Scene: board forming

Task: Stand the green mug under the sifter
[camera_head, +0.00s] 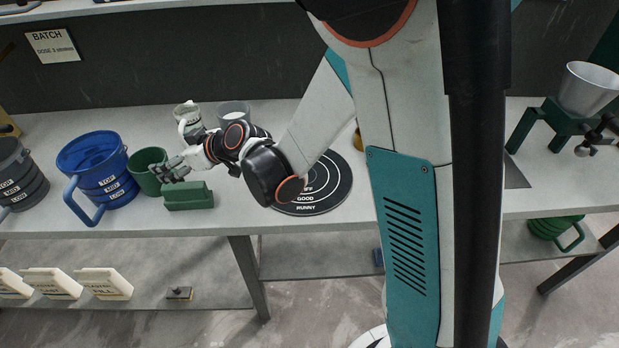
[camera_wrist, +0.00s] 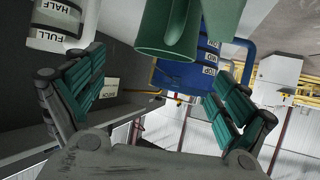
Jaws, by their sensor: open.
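The green mug (camera_head: 146,178) stands upright on the bench at the left, beside the blue bucket. In the wrist view the mug (camera_wrist: 190,25) shows at the top, beyond and between my fingers, partly cut by the frame edge. My gripper (camera_head: 174,168) is at the mug's right side in the head view, its fingers apart and empty; it also shows in the wrist view (camera_wrist: 158,78). Contact with the mug cannot be told. What looks like the sifter is a pale grey bowl (camera_head: 588,88) on a green stand (camera_head: 550,122) at the far right.
A green block (camera_head: 188,196) lies just in front of my gripper. The blue bucket (camera_head: 95,165) and a dark bucket (camera_head: 18,175) stand left. A white marked jug (camera_head: 187,118) and grey cup (camera_head: 234,115) stand behind. A round target mat (camera_head: 325,190) lies mid-bench.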

